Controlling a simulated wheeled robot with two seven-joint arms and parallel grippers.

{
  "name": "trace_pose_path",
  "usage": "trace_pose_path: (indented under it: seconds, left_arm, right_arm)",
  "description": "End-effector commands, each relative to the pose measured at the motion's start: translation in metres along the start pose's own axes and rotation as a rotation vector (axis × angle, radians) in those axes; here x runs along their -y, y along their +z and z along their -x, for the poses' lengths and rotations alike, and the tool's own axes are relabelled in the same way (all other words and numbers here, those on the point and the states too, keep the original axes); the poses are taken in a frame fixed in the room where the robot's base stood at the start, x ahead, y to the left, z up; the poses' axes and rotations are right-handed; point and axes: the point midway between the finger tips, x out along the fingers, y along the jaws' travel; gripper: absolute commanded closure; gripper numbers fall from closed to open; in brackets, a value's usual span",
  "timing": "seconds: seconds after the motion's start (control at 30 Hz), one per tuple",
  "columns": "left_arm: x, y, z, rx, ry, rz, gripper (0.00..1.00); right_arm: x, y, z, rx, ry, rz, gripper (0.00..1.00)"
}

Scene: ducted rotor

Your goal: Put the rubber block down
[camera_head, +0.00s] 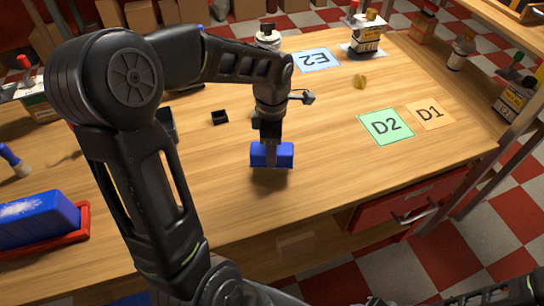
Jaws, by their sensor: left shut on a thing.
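The rubber block (258,155) is a small blue block near the middle of the wooden table (320,185). My left gripper (271,152) reaches down from above and is shut on it, with the fingers over its middle. The block looks level, with a dark shadow just under its front edge. I cannot tell whether it touches the table or hangs slightly above it. My right gripper is not in view.
A green D2 card (386,126), an orange D1 card (431,113) and a blue E2 card (316,60) lie to the right and behind. A small black box (219,118) sits left of the gripper. The table right of the block is clear.

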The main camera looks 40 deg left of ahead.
Motion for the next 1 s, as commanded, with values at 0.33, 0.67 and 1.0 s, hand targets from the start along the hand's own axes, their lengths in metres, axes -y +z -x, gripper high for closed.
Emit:
trace_pose_path:
  seconds: [0.33, 0.67, 1.0]
  left_arm:
    - [0.001, 0.000, -0.032, -0.002, -0.003, 0.000, 1.00]
    - [0.000, 0.000, -0.037, 0.001, 0.001, 0.000, 1.00]
    - [0.000, 0.000, -0.040, 0.000, 0.000, 0.000, 0.37]
  right_arm:
    - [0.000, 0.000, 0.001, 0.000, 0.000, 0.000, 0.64]
    - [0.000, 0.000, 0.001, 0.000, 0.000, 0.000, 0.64]
    - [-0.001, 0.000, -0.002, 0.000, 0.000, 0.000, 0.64]
